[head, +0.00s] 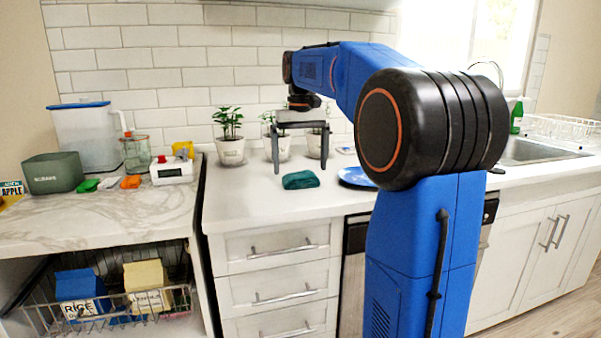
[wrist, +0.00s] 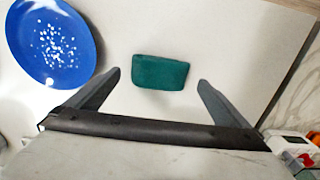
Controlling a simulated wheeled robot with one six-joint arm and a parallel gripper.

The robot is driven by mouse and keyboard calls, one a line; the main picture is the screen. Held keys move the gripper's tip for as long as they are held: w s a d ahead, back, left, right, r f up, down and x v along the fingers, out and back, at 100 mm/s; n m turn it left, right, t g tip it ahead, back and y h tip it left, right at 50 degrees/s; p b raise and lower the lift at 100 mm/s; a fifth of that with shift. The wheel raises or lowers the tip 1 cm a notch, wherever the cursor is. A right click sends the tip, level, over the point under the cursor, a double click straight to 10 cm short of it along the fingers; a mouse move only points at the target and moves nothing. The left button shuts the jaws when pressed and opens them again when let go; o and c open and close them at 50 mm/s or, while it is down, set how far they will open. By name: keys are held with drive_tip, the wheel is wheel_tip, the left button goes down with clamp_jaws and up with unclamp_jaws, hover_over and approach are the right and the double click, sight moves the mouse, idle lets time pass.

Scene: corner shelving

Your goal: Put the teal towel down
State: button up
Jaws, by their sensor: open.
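The teal towel (head: 301,180) is folded into a small block and lies on the white counter near its front edge, above the drawers. It also shows in the wrist view (wrist: 160,72), just beyond and between the fingers. My gripper (head: 301,172) is open and points down over the counter. In the wrist view, my gripper (wrist: 158,82) has its fingers spread wide with nothing between them. The towel is apart from both fingers.
A blue speckled plate (wrist: 48,42) lies beside the towel, partly hidden by my arm in the head view (head: 356,178). Potted plants (head: 230,150) stand behind. A marble counter (head: 100,215) at left holds a green scraps bin (head: 53,173) and a white timer (head: 172,171).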

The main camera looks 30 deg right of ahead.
sight(300, 173)
wheel_tip(300, 173, up, 8)
drive_tip(key=shift+r, duration=0.2)
drive_tip(key=s+a+f+n+t, duration=0.1)
drive_tip(key=s+a+f, duration=0.4)
drive_tip(key=s+f, duration=0.5)
drive_tip(key=s+a+f+n+t, duration=0.1)
drive_tip(key=s+a+f, duration=0.4)
drive_tip(key=s+f, duration=0.5)
drive_tip(key=s+a+f+n+t, duration=0.1)
drive_tip(key=s+a+f, duration=0.4)
drive_tip(key=s+f, duration=0.5)
drive_tip(key=shift+a+f+t, duration=0.35)
drive_tip(key=shift+f+t, duration=0.2)
drive_tip(key=shift+t, duration=0.35)
